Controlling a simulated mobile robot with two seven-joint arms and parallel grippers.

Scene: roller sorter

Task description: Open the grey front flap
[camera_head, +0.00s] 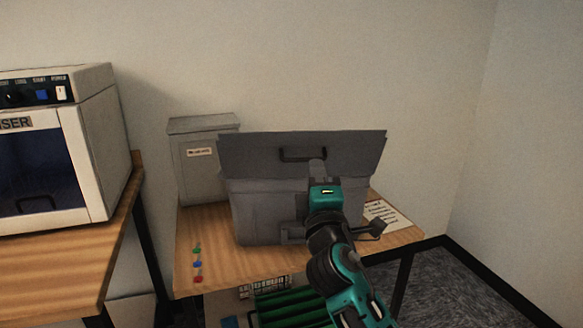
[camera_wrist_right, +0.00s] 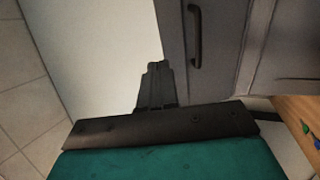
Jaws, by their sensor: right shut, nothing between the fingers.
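The grey front flap (camera_head: 250,155) is a wide dark grey panel across the upper front of the grey sorter box (camera_head: 262,205). It has a black bar handle (camera_head: 303,154). My right gripper (camera_head: 317,166) is in front of the flap, just below and right of the handle in the head view. In the right wrist view its fingers (camera_wrist_right: 157,68) are shut together and empty. The flap (camera_wrist_right: 228,40) and its handle (camera_wrist_right: 195,37) show to their right, and the fingers are not around the handle. I cannot tell whether they touch the flap. My left gripper is out of view.
A grey lidded bin (camera_head: 198,170) stands behind left on the wooden table (camera_head: 205,225). Coloured buttons (camera_head: 197,264) sit at the table's front left, and a paper sheet (camera_head: 388,214) lies at the right. Green rollers (camera_head: 285,307) show below. A white oven-like machine (camera_head: 95,145) stands left.

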